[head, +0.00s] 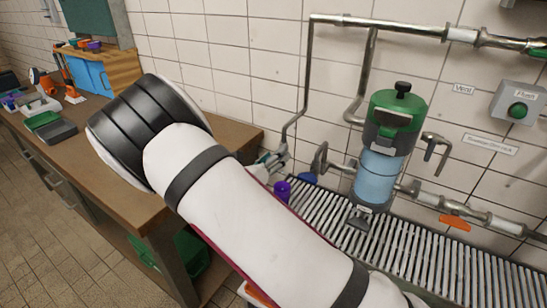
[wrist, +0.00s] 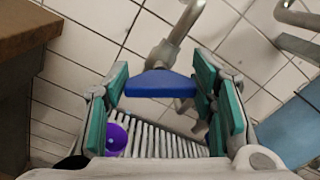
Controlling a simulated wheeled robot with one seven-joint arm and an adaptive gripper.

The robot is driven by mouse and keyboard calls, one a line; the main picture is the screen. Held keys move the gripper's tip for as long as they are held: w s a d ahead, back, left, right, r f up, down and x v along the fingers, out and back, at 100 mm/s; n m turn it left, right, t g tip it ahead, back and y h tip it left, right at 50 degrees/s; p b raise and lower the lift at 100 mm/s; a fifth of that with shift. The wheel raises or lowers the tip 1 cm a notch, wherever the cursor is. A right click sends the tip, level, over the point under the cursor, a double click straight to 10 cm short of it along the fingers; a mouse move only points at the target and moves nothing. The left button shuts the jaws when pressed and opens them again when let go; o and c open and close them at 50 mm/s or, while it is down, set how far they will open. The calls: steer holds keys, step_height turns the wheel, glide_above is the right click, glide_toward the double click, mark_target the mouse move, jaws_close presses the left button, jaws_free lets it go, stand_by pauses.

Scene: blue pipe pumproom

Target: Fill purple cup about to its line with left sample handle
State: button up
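The purple cup (head: 281,190) stands on the slatted drain grate at its left end, partly hidden by my arm in the head view. In the wrist view the cup (wrist: 117,135) shows low, beside the left finger; its fill line and contents cannot be made out. The blue handle (head: 307,178), the left sample handle, sits on a metal pipe fitting. In the wrist view the blue handle (wrist: 160,84) lies across the gap between my fingertips; whether they touch it is unclear. My gripper (wrist: 162,77) is open, with teal pads spread wide. In the head view my gripper (head: 268,162) is mostly hidden.
The grate (head: 440,262) runs right beneath a green-topped vessel (head: 395,120) with blue liquid. An orange handle (head: 455,223) is on the right pipe. A wooden workbench (head: 100,170) with tools and trays is at left. Pipes cross the tiled wall above.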

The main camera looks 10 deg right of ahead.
steer(key=shift+o, duration=1.2)
steer(key=shift+s, duration=0.1)
steer(key=v, duration=1.2)
steer(key=shift+d, duration=0.1)
